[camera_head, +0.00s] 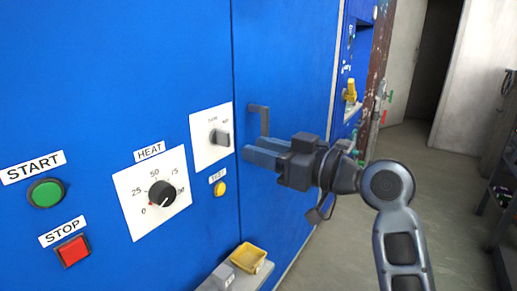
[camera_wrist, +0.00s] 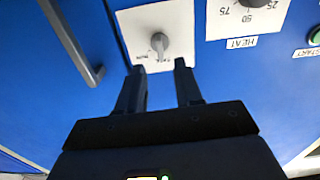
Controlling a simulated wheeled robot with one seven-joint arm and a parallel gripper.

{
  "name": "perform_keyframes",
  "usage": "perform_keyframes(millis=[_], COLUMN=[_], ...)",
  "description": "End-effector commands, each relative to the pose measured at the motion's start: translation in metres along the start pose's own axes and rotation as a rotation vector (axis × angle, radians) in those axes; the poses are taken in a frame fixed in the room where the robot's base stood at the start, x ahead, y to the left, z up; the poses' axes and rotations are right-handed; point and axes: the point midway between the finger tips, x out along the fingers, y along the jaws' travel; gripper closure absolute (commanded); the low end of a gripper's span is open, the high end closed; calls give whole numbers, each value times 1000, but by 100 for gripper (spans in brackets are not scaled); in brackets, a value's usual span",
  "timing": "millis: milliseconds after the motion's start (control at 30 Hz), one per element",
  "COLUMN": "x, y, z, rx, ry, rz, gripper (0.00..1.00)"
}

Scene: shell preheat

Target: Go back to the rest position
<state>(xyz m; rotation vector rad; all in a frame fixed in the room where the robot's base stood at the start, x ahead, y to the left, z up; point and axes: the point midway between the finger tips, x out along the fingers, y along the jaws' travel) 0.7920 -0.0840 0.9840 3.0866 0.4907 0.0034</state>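My gripper (camera_head: 254,156) is in front of the blue cabinet (camera_head: 100,75), to the right of the rotary switch (camera_head: 222,138) and just below the grey door handle (camera_head: 263,120). In the wrist view my gripper (camera_wrist: 160,68) has its two fingers apart with nothing between them. The switch (camera_wrist: 159,44) on its white plate shows just beyond the fingertips, apart from them as far as I can tell. The handle (camera_wrist: 75,45) is left of the fingers there.
The HEAT dial (camera_head: 161,193), green START button (camera_head: 46,192), red STOP button (camera_head: 72,250) and small yellow button (camera_head: 219,188) are on the cabinet. A yellow tray (camera_head: 263,267) and a grey block (camera_head: 222,275) sit on a ledge below. Open floor (camera_head: 400,150) lies to the right.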

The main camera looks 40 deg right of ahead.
Motion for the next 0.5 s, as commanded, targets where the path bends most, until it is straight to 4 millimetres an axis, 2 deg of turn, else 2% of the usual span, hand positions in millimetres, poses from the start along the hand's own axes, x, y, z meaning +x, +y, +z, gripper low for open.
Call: perform_keyframes(millis=[367, 500], x=[0, -4], y=[0, -5], z=[1, 14], rx=[2, 36], ry=[-1, -16], rz=[1, 27], gripper=[65, 65])
